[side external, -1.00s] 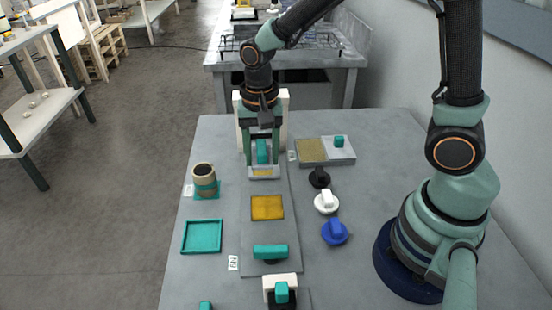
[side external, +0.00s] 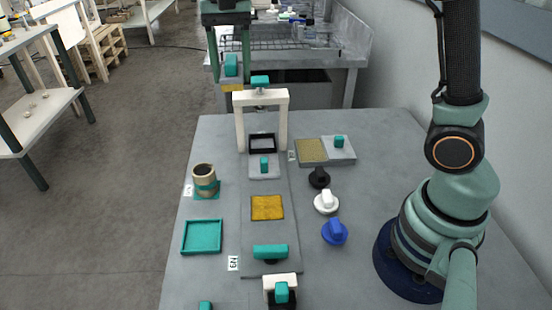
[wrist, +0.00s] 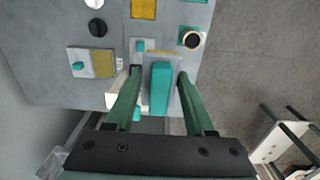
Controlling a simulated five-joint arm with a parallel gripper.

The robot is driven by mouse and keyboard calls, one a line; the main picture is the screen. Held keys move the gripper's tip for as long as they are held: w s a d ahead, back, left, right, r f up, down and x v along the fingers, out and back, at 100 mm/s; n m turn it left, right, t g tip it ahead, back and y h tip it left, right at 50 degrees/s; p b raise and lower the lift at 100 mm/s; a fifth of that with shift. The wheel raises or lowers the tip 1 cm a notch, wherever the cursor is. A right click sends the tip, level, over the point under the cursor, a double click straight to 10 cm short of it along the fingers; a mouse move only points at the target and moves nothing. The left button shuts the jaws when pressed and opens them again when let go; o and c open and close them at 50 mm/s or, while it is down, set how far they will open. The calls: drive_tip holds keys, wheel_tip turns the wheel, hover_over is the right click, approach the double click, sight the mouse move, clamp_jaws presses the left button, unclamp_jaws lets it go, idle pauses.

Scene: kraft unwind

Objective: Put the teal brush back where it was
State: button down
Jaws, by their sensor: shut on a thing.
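My gripper (side external: 232,70) is high beyond the far left corner of the table. It is shut on a piece with an upright teal handle (side external: 231,65) and a grey lower part with a yellow strip. I take this piece to be the teal brush; its contact with the fingers is not clear. In the wrist view the teal brush (wrist: 160,90) is between the green fingers. A white arch (side external: 240,125) with a teal top knob stands on the table, right of and below the gripper in the picture. An empty teal-rimmed square tray (side external: 183,237) lies at left.
A black frame (side external: 262,136) is under the arch, with a teal-knobbed grey plate (side external: 254,172) before it. A two-part tray (side external: 345,153) is at right.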

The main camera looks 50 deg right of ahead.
drive_tip(key=w, duration=0.7)
hover_over(215, 157)
drive_tip(key=shift+d+f, duration=0.1)
drive_tip(key=shift+f, duration=1.2)
wheel_tip(215, 157, down, 25)
drive_tip(key=shift+r, duration=0.1)
idle(0.3)
drive_tip(key=shift+c, duration=1.3)
unclamp_jaws()
wheel_tip(215, 157, up, 12)
